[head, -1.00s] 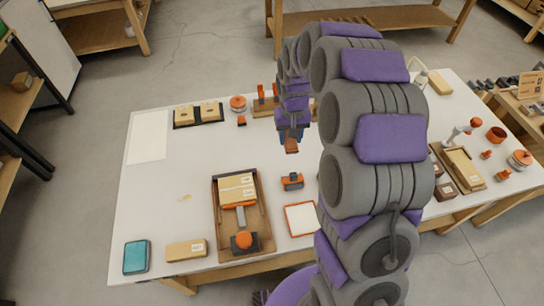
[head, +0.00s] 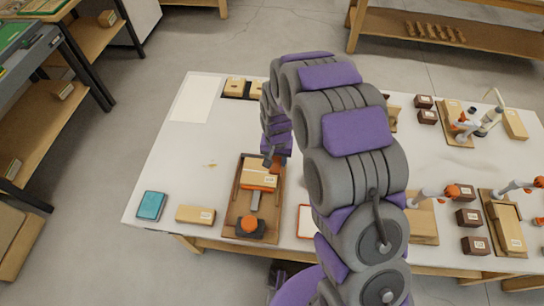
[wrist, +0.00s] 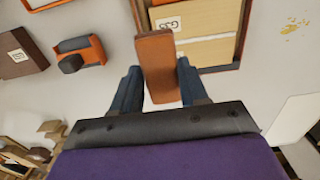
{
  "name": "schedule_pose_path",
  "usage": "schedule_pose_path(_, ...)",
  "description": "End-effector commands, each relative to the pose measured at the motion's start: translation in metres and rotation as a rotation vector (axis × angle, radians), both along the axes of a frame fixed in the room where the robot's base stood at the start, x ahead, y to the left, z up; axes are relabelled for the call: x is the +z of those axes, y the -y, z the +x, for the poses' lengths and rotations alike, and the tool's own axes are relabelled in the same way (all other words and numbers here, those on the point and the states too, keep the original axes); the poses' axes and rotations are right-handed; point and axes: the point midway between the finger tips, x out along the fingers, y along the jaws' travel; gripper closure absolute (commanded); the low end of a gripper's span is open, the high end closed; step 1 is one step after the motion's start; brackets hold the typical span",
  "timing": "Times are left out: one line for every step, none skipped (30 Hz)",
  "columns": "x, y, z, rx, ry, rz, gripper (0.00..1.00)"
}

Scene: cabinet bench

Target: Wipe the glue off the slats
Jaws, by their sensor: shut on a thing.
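My gripper (head: 271,156) is shut on a reddish-brown block (wrist: 156,62), seen between its two blue fingers in the wrist view. The pale wooden slats (head: 259,178) lie side by side in a brown wooden tray (head: 233,222). In the wrist view the slats (wrist: 205,50) carry a white label, and the held block overlaps their near left corner. I cannot tell whether the block touches them. A yellowish smear (wrist: 292,26) shows on the white table beside the tray, also in the head view (head: 211,164).
An orange-knobbed tool (head: 249,226) lies in the tray's near end. A teal pad (head: 151,205) and a tan block (head: 195,214) are to its left. An orange-framed pad (head: 305,221) is to its right. The table's left part is mostly clear.

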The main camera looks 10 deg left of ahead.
Motion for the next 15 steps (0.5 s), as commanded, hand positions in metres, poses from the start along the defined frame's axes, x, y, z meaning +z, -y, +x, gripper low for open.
schedule_pose_path(-0.004,0.000,0.000,0.000,-0.001,-0.001,0.81)
schedule_pose_path(-0.007,-0.001,0.000,0.000,-0.001,-0.003,0.81)
schedule_pose_path(-0.010,-0.003,0.000,0.000,-0.001,-0.005,0.81)
schedule_pose_path(-0.013,-0.005,0.000,0.000,-0.001,-0.007,0.81)
schedule_pose_path(-0.017,-0.006,0.000,0.001,0.000,-0.009,0.81)
schedule_pose_path(-0.021,-0.007,0.000,0.001,0.000,-0.010,0.81)
schedule_pose_path(-0.024,-0.008,0.000,0.002,0.000,-0.011,0.81)
schedule_pose_path(-0.028,-0.009,0.000,0.002,-0.001,-0.012,0.81)
schedule_pose_path(-0.033,-0.010,0.000,0.002,-0.001,-0.014,0.81)
schedule_pose_path(-0.036,-0.011,0.000,0.002,-0.001,-0.015,0.81)
schedule_pose_path(-0.039,-0.011,0.000,0.002,-0.001,-0.015,0.81)
schedule_pose_path(-0.043,-0.010,0.000,0.002,-0.001,-0.015,0.81)
schedule_pose_path(-0.045,-0.010,0.000,0.002,-0.001,-0.014,0.81)
schedule_pose_path(-0.047,-0.009,0.000,0.002,0.000,-0.013,0.81)
schedule_pose_path(-0.049,-0.007,0.000,0.002,0.000,-0.011,0.81)
